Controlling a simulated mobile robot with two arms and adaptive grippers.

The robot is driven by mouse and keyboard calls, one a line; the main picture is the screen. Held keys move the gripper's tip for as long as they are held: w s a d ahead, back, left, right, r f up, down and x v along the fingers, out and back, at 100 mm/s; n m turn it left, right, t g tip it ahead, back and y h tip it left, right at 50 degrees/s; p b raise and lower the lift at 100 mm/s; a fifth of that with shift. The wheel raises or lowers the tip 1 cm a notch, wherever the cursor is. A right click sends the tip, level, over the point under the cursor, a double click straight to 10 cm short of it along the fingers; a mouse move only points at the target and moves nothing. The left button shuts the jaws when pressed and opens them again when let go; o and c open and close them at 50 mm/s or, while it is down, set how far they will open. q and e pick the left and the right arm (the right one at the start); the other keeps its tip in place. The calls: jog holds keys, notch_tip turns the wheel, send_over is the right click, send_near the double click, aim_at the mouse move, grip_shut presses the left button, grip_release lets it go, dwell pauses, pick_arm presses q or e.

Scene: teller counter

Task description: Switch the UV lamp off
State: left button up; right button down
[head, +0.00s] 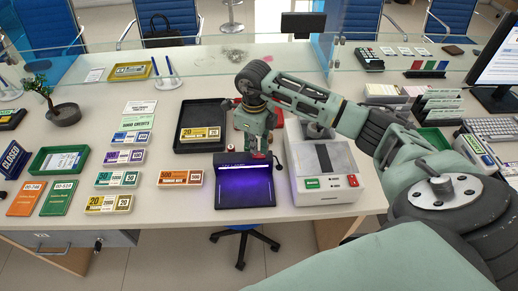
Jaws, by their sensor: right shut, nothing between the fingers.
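The UV lamp (244,187) is a dark box with an open front near the counter's front edge. Its inside glows violet, so it is lit. My right gripper (259,153) points down at the top of the lamp, near its back edge. The gripper is shut and holds nothing. Its fingertips are at or just above a small red part on the lamp's top; I cannot tell whether they touch. The lamp's switch is not clearly visible behind the fingers. My left gripper is not in view.
A white counting machine (325,170) stands just right of the lamp. A black tray (203,115) with a banknote bundle lies behind left. An orange bundle (181,178) lies left of the lamp. A glass screen (190,62) crosses the back.

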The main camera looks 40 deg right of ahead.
jog(key=shift+s+f+b, duration=0.1)
jog(key=shift+f+b, duration=0.7)
jog(key=shift+f, duration=0.2)
jog(key=shift+r, duration=0.1)
dwell(0.3)
jog(key=shift+r+p, duration=0.75)
jog(key=shift+r, duration=0.15)
jog(key=shift+r+p, duration=1.5)
jog(key=shift+r, duration=1.1)
jog(key=shift+f, duration=0.1)
